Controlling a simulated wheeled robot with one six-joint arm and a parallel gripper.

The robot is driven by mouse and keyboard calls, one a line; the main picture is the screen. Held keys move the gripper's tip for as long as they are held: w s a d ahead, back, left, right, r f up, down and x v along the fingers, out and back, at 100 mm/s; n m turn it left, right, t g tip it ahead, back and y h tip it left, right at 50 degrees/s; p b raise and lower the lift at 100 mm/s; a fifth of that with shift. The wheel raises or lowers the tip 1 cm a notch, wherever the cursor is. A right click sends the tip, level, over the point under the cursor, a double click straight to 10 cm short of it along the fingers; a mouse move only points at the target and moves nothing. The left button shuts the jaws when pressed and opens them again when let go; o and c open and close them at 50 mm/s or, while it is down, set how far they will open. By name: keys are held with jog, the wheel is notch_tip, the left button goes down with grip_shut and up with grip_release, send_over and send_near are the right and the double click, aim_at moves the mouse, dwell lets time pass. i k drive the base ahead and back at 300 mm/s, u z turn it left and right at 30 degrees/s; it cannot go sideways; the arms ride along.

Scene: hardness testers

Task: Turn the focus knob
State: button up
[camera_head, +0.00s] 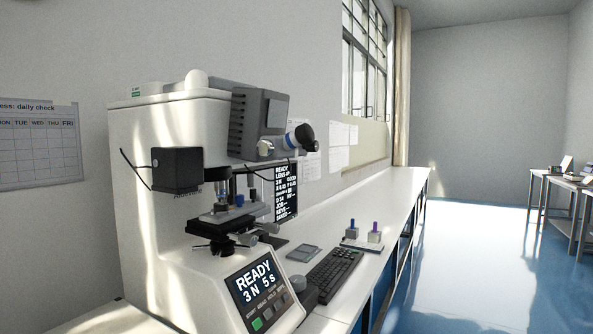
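A white hardness tester (180,214) stands on the bench at the left, with a sample stage (228,214) under its objectives. Smaller grey knobs (246,239) stick out below the stage, and which part each one drives I cannot tell. The display (254,281) reads "READY 3 N 5 s". My gripper is not in this view.
A small flat device (303,253) and a tray with two small blocks (363,243) are farther back. A screen (286,190) stands behind the tester. Blue floor is free at right.

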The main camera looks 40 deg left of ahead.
aim_at(298, 282)
jog(key=u, duration=0.3)
jog(key=i, duration=0.65)
jog(key=u, duration=1)
jog(key=i, duration=0.5)
jog(key=z, duration=1.1)
jog(key=i, duration=0.75)
jog(key=u, duration=2.55)
